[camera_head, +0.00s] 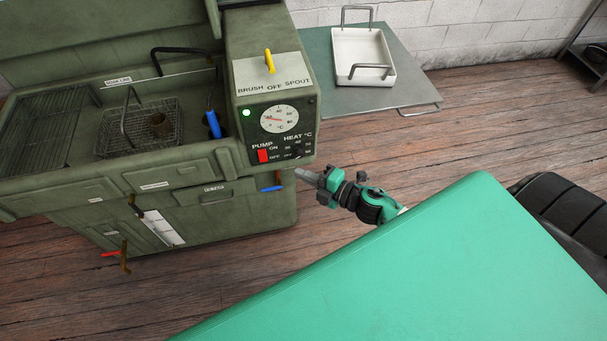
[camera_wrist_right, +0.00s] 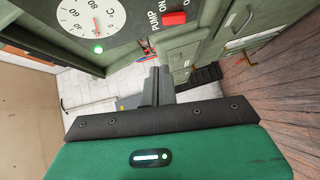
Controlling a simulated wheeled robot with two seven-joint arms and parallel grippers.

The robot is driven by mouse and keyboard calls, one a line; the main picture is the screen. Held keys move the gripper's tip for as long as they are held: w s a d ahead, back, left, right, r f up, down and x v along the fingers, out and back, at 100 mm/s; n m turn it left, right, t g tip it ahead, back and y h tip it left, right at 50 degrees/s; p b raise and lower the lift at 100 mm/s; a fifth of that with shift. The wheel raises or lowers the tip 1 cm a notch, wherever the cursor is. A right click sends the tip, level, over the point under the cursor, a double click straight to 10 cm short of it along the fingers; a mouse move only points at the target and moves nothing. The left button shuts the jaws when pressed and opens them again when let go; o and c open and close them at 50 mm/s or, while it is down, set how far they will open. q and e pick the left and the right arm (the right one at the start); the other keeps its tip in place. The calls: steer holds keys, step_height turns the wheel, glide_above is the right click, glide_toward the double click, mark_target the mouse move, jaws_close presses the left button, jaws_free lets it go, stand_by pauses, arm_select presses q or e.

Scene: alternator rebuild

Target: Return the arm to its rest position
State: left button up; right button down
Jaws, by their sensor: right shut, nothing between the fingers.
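My right gripper (camera_head: 308,177) is in front of the lower right corner of the washer's control panel in the head view, with its fingers pointing left. Its fingers are together and nothing shows between them. In the right wrist view the closed fingers (camera_wrist_right: 158,84) point away from the camera, below the red pump switch (camera_wrist_right: 174,18). My right arm (camera_head: 375,205) reaches out from behind a large green surface. The control panel (camera_head: 270,90) has a dial, a lit green lamp, a yellow lever and the red pump switch. My left gripper is not in view.
The olive parts washer (camera_head: 240,215) fills the left, its open basin holding a wire basket (camera_head: 140,128) with a brownish part and a blue-handled brush (camera_head: 212,124). A grey side table (camera_head: 400,93) carries a white tray (camera_head: 346,73). Wooden floor (camera_head: 480,120) is clear right of my gripper.

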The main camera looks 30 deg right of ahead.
steer(key=s+d+f+m+g+h, duration=0.1)
steer(key=s+d+f+m+h, duration=0.2)
steer(key=f, duration=0.7)
steer(key=s+d+f+m+g+h, duration=0.25)
steer(key=f+m, duration=0.25)
steer(key=f, duration=0.5)
steer(key=s+d+f+m+g+h, duration=0.15)
steer(key=s+f+m, duration=0.25)
steer(key=f, duration=0.5)
steer(key=s+a+f+m+g, duration=0.1)
steer(key=s+f+m+g, duration=0.1)
steer(key=s+f, duration=0.4)
steer(key=s+a+f+m+g+h, duration=0.1)
steer(key=s+f, duration=0.6)
steer(key=s, duration=0.8)
steer(key=s+a+f+m+g, duration=0.3)
steer(key=s+f+m+g, duration=0.2)
steer(key=s, duration=0.5)
step_height(320, 180, down, 2)
steer(key=shift+s+a+f+g, duration=0.2)
steer(key=shift+s+f+g, duration=0.05)
steer(key=shift+g, duration=0.05)
